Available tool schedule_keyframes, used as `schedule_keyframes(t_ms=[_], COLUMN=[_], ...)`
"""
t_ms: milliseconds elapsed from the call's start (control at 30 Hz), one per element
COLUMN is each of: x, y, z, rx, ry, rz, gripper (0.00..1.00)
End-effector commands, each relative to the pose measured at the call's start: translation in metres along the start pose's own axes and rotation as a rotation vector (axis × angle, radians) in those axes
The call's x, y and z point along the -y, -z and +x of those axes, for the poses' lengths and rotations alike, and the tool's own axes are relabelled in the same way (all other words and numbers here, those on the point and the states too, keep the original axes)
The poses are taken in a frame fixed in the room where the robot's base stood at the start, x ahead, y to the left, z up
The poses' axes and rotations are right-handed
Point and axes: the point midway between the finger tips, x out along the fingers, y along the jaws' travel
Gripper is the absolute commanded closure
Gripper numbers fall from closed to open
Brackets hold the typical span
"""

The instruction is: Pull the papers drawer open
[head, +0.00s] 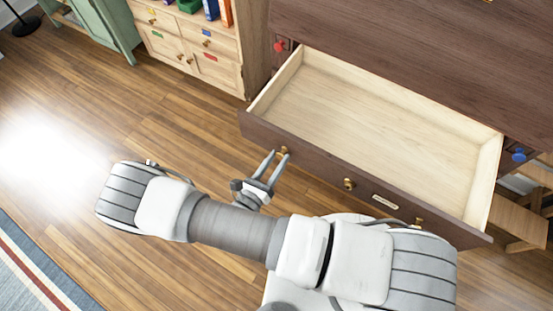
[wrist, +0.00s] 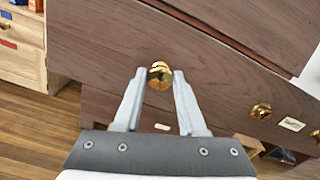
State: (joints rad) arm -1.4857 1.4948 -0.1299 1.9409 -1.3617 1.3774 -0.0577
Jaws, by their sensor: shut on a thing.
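The drawer (head: 380,120) of the dark wood cabinet is pulled well out, and its pale, empty inside shows in the head view. Its dark front (head: 325,168) carries several brass knobs and a small label plate (head: 385,201), too small to read. My gripper (head: 278,158) is at the leftmost brass knob (head: 283,151). In the wrist view, its two fingers (wrist: 160,78) are shut on that brass knob (wrist: 160,74), one on each side. The label plate also shows in the wrist view (wrist: 292,124).
A light wood cabinet (head: 200,52) with small drawers and doors stands left of the dark cabinet (head: 420,40). A red knob (head: 279,46) and a blue knob (head: 518,154) flank the open drawer. The wood floor (head: 110,105) is clear at left; a striped rug (head: 30,275) lies lower left.

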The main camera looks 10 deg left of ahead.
Motion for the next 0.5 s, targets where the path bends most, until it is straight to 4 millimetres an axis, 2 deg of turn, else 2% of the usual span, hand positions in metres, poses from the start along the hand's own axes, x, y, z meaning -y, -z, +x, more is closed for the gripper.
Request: schedule_keyframes(t_ms=[100, 133, 267, 500], x=[0.0000, 0.0000, 0.0000, 0.0000], y=[0.0003, 0.0003, 0.0003, 0.0001], z=[0.0000, 0.0000, 0.0001, 0.0001], rx=[-0.001, -0.001, -0.001, 0.000], ry=[0.000, 0.000, 0.000, 0.000], rz=[0.000, 0.000, 0.000, 0.000], gripper=[1.00, 0.54, 0.31, 0.30])
